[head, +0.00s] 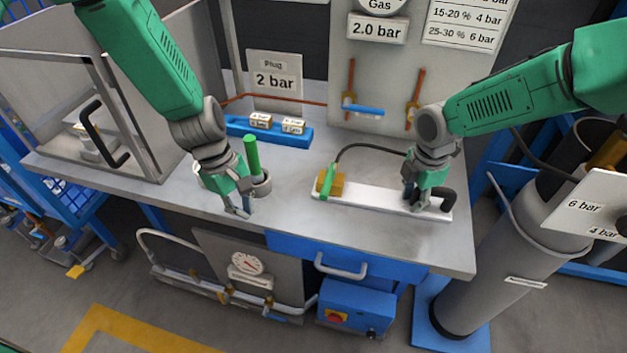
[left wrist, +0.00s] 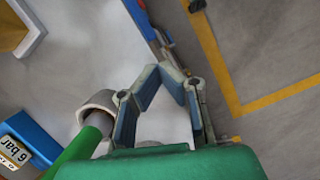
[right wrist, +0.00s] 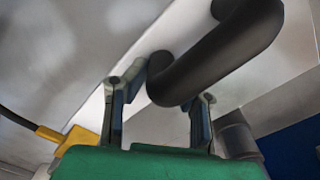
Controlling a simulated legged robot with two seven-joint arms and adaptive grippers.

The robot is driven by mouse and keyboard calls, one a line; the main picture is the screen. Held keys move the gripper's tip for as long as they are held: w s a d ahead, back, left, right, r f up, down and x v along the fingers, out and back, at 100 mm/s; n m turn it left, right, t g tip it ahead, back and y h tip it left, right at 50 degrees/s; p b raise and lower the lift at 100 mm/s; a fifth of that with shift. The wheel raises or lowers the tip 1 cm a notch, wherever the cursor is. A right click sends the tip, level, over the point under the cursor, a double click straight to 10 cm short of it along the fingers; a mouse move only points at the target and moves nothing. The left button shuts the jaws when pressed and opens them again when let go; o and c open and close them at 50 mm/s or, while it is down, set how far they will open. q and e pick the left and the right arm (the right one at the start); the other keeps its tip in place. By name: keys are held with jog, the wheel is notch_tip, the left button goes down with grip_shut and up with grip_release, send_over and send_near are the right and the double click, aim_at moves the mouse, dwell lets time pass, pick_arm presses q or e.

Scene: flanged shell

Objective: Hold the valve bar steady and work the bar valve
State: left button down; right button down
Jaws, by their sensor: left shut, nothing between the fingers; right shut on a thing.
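The white valve bar (head: 370,198) lies on the bench. A yellow valve block (head: 331,184) with a green lever (head: 327,182) is at its left end, and a black handle (head: 448,201) is at its right end. My right gripper (head: 416,206) is shut on the black handle, which also shows between its fingers in the right wrist view (right wrist: 215,55). My left gripper (head: 238,211) is shut and empty, low over the bench, left of the bar and apart from it. A green rod (head: 252,155) in a grey ring (head: 262,185) stands right beside it, also in the left wrist view (left wrist: 85,145).
A blue tray (head: 268,132) with labelled blocks is behind my left gripper. A black hose (head: 365,147) arcs from the yellow block towards my right gripper. A framed enclosure (head: 120,130) stands on the left. A large grey cylinder (head: 490,265) stands off the bench at right.

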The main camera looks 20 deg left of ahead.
aim_at(328, 183)
pick_arm(q)
jog(key=w+d+r+n+h, duration=0.2)
jog(key=w+d+r+n, duration=0.2)
jog(key=w+r, duration=0.3)
notch_tip(328, 183, up, 5)
jog(key=shift+w+f+t+h, duration=0.15)
jog(key=shift+w+t+h, duration=0.15)
jog(key=shift+t, duration=0.1)
jog(key=shift+f, duration=0.1)
jog(key=x, duration=1)
jog(key=shift+s+d+f, duration=0.1)
jog(key=shift+s+f, duration=0.05)
jog(key=shift+f, duration=0.05)
jog(key=shift+d+r, duration=0.25)
jog(key=shift+d, duration=0.35)
jog(key=shift+d+r, duration=0.25)
jog(key=shift+d, duration=0.35)
jog(key=shift+d+r, duration=0.15)
jog(key=shift+d, duration=0.55)
